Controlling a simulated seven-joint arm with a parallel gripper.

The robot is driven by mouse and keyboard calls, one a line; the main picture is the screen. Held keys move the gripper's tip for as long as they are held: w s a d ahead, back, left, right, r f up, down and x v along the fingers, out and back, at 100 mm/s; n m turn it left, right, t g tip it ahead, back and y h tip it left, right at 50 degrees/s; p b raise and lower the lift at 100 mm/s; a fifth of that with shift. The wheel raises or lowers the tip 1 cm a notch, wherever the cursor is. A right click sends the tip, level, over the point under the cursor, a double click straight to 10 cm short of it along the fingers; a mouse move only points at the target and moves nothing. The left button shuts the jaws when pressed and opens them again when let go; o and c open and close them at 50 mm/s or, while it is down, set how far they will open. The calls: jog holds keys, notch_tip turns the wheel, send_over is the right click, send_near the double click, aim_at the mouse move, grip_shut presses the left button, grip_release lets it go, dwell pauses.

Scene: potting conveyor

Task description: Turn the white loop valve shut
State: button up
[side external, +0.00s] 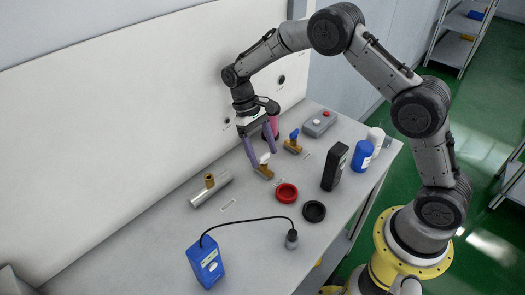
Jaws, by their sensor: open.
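The white loop valve (265,158) has a white handle on a brass body and stands on the grey bench near the middle. My gripper (263,158) points down over it. Its two purple fingers are spread, with the left fingertip beside the white handle and the right fingertip behind it. The handle shows between the tips. I cannot tell whether either finger touches it. The handle's exact angle is too small to read.
A blue-handled brass valve (294,141) stands close on the right, with a pink cylinder (272,127) behind my gripper. A cabled blue meter (206,262) sits in front.

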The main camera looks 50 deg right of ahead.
jog(key=s+r+v, duration=0.1)
jog(key=s+v, duration=0.1)
jog(key=v, duration=0.9)
jog(key=shift+s+r, duration=0.2)
jog(key=shift+r, duration=0.1)
jog(key=shift+r, duration=0.1)
